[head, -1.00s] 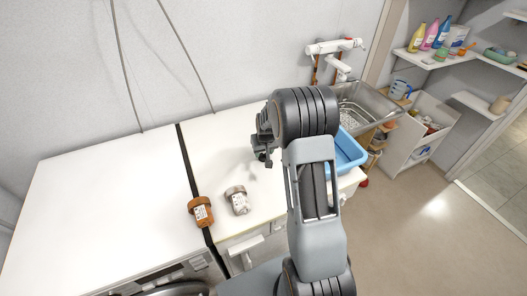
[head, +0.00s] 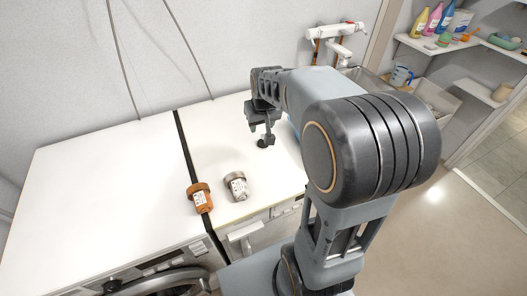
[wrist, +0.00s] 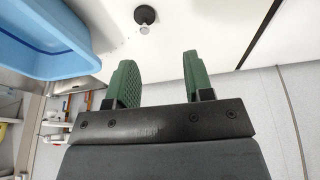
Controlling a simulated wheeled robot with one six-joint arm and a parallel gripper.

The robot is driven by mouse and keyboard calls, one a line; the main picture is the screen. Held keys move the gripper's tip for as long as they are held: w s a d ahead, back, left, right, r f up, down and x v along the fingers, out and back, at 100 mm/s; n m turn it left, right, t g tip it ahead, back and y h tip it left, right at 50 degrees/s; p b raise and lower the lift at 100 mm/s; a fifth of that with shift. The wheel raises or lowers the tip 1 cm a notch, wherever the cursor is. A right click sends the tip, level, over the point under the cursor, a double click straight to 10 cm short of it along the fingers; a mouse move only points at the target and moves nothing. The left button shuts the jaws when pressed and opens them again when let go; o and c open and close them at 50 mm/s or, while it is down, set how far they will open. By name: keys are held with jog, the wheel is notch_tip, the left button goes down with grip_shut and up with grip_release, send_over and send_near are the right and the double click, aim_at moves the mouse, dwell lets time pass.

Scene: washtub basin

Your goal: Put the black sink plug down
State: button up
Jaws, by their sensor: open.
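The black sink plug (wrist: 145,15) rests on the white worktop in the wrist view, with a small metal knob on its upper side. In the head view the plug (head: 263,143) is a small dark shape on the worktop, just below my gripper (head: 266,128). In the wrist view my gripper (wrist: 158,62) is open, with its two green pads apart and nothing between them. The plug lies beyond the fingertips, apart from them.
A blue basin (wrist: 45,38) is left of the plug in the wrist view. An orange-brown jar (head: 199,198) and a grey-lidded jar (head: 236,186) stand nearer the front in the head view. A wall tap (head: 335,31) is behind. The worktop's left part is clear.

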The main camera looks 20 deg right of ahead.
jog(key=s+a+r, duration=0.1)
jog(key=s+a, duration=0.2)
jog(key=s, duration=0.5)
jog(key=s+a+r+n, duration=0.1)
jog(key=s+a, duration=0.2)
jog(key=s, duration=0.4)
jog(key=shift+s+a+t, duration=0.25)
jog(key=shift+s+t, duration=0.1)
jog(key=shift+t, duration=0.05)
